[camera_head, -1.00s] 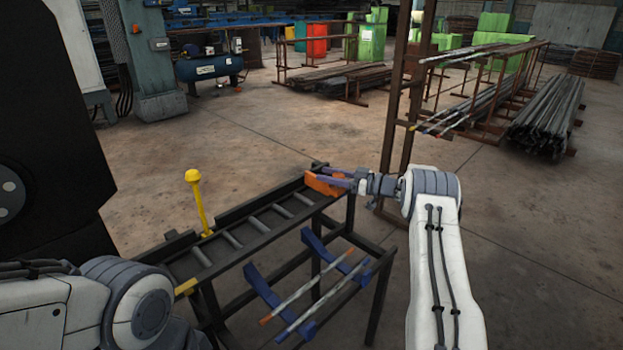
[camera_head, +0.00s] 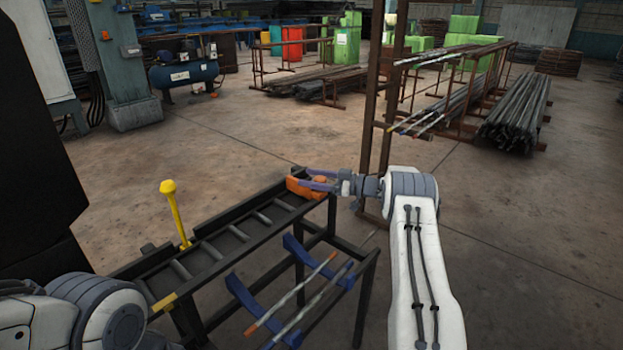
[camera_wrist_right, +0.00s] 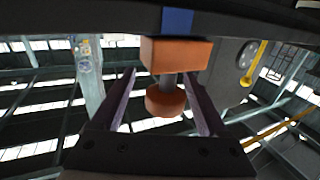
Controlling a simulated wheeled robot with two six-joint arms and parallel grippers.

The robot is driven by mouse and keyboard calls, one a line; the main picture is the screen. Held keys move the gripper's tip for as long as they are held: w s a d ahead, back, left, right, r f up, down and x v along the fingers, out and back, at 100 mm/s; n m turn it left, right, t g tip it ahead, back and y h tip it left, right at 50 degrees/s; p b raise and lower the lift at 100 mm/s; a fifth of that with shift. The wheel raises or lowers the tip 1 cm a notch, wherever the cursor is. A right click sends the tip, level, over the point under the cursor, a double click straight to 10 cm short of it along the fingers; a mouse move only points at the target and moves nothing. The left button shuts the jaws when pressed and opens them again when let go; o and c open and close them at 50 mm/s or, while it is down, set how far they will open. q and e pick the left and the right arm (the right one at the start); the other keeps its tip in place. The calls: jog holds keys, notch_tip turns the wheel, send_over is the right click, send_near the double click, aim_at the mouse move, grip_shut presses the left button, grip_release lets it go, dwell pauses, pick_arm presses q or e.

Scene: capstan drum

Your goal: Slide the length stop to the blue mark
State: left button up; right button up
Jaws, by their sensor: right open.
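The orange length stop (camera_head: 297,188) sits at the far end of the black roller bench. In the right wrist view it is an orange block (camera_wrist_right: 176,54) with a round orange knob (camera_wrist_right: 165,101) on a short dark stem. My right gripper (camera_head: 306,180) is at the stop. Its open fingers (camera_wrist_right: 162,76) lie on either side of the knob, with gaps visible at both sides. A blue patch (camera_wrist_right: 177,20) shows on the dark rail beside the block; I cannot tell whether it is the blue mark. My left gripper is out of view.
The roller bench (camera_head: 215,242) runs from lower left to the stop. A yellow ball-topped lever (camera_head: 174,208) stands at its far side. Blue brackets (camera_head: 240,293) hold several bars at its near side. A rusty upright post (camera_head: 378,110) stands behind my right arm.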

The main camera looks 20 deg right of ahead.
jog(key=v, duration=1)
jog(key=shift+d, duration=0.2)
jog(key=shift+s+a, duration=0.1)
jog(key=shift+s, duration=0.05)
